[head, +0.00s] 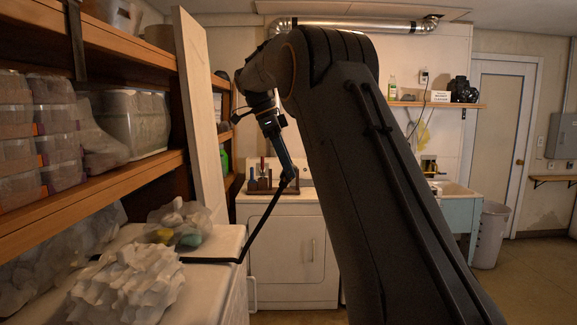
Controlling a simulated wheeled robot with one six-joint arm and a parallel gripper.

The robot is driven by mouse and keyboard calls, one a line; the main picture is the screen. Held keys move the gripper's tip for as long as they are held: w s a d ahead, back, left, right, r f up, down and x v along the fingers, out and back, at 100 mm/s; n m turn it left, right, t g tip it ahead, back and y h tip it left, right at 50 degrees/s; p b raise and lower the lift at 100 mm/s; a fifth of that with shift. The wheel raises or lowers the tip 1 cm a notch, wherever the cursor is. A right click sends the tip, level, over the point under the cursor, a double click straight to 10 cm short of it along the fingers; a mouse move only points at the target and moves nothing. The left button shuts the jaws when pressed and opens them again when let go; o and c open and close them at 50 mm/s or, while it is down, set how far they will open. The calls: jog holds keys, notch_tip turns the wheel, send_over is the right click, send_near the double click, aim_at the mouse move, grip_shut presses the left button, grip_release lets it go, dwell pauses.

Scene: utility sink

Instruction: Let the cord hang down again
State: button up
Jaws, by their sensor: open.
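A black cord (265,222) runs as a dark line from near the tip of my gripper (289,174) down to the left. It bends at the edge of a white worktop (222,243) and lies flat along it to the left. My gripper points downward in front of the back wall, and its jaws are open. The fingers are small and dark here, so I cannot tell whether the cord touches them or passes behind them. A thin dark cord (415,122) also hangs from a small wall device (423,77) at the back.
Wooden shelves (100,195) with clear bins (135,122) line the left, and a pale board (200,120) stands beside them. Crumpled white material (128,283) and a filled plastic bag (180,222) lie on the worktop. A white appliance (291,255) stands behind. Floor shows at right.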

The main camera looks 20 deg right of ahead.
jog(key=shift+d+f, duration=0.1)
jog(key=shift+f, duration=0.3)
grip_shut()
jog(key=shift+s, duration=0.1)
